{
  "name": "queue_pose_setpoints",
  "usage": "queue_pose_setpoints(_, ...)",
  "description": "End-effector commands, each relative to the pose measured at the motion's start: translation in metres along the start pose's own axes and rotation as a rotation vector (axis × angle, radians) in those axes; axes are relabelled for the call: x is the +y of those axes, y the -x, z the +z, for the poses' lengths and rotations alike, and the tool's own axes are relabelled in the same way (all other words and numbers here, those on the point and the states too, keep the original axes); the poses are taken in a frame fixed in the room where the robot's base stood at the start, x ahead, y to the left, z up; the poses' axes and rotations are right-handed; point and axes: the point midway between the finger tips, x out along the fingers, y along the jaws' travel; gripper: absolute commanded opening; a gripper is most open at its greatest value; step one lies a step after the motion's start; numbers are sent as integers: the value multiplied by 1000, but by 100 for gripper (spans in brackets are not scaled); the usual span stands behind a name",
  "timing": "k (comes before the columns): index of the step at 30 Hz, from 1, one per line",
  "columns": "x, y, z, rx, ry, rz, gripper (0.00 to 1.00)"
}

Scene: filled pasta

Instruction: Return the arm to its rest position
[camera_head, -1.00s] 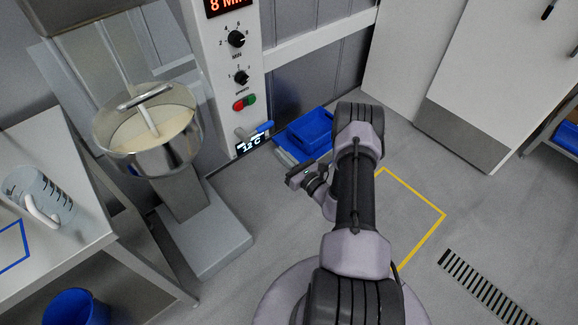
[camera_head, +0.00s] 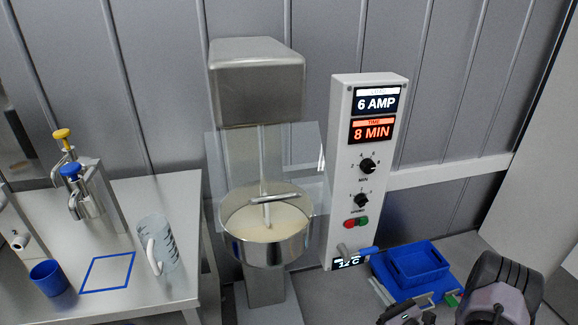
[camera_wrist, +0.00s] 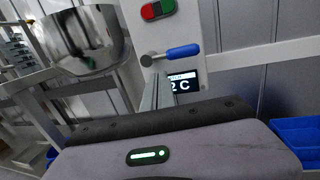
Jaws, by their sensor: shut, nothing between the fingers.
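My gripper (camera_head: 402,312) shows at the bottom edge of the head view, left of my dark and grey arm links. It is shut and empty, in front of the blue crate (camera_head: 420,262). The arm is folded low, and much of it is cut off by the frame edge. In the wrist view, one of my own grey links with a green light fills the lower half.
A mixer with a steel bowl (camera_head: 262,240) of pale dough stands left of the control panel (camera_head: 362,200). A blue-handled lever (camera_wrist: 180,52) sits by the panel's display. A steel table (camera_head: 180,285) at left holds a clear jug (camera_head: 160,246) and blue cup (camera_head: 48,278).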

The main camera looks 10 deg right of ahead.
Motion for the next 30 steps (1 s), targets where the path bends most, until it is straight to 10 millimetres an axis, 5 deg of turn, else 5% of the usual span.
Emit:
queue_pose_setpoints(3,74,-47,89,7,141,365,0)
queue_pose_setpoints(6,161,-53,154,55,315,715,0)
queue_pose_setpoints(9,246,-24,204,136,571,1058,0)
queue_pose_setpoints(12,301,26,234,230,895,1320,0)
queue_pose_setpoints(15,323,76,253,317,1282,1473,0)
queue_pose_setpoints(19,318,116,274,384,1769,1484,0)
queue_pose_setpoints(24,305,131,297,400,2137,1372,0)
queue_pose_setpoints(30,301,133,302,403,2199,1342,0)
